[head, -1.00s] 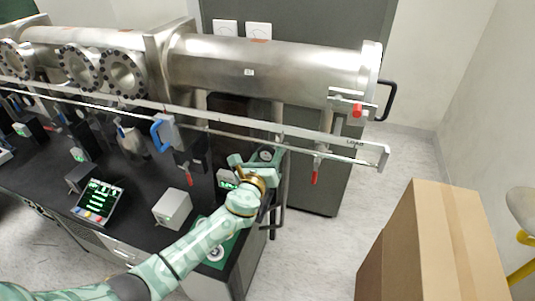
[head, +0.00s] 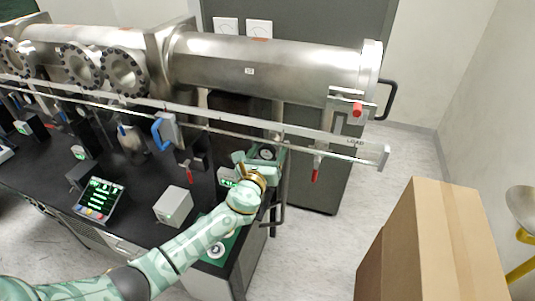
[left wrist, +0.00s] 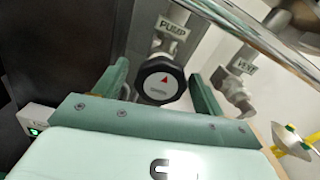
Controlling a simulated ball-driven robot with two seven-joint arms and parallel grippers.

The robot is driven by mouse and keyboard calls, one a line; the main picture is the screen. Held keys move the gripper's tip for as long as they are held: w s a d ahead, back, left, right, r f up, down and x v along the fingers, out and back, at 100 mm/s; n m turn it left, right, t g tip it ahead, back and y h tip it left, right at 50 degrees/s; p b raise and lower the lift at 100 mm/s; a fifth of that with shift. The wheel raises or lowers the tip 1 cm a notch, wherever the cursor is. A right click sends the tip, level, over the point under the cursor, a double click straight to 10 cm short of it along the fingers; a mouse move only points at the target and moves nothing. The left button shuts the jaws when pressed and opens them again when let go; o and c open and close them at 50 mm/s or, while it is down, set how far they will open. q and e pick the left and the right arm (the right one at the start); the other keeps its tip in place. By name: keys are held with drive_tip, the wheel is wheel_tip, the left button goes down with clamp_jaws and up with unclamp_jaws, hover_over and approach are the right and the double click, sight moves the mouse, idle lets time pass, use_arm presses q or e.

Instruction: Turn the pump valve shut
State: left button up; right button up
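In the head view the knob (head: 267,153) shows small beside my left gripper (head: 259,160). In the left wrist view my left gripper (left wrist: 161,87) is open, with one green finger to the left of the knob and one to the right. Gaps show between the fingers and the knob. How deep the knob sits between them I cannot tell. My right gripper is not in view.
A VENT-labelled valve (left wrist: 236,97) is right of the knob. A metal rail (head: 330,138) and steel tube (head: 265,65) run behind and above the gripper. Red-handled levers (head: 315,174) hang nearby. A grey box (head: 173,206) and cardboard box (head: 440,245) stand nearby.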

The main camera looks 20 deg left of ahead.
use_arm(q)
drive_tip(key=shift+f, duration=0.1)
drive_tip(key=s, duration=1.6)
drive_tip(key=shift+s+a, duration=0.2)
drive_tip(key=shift+a, duration=0.05)
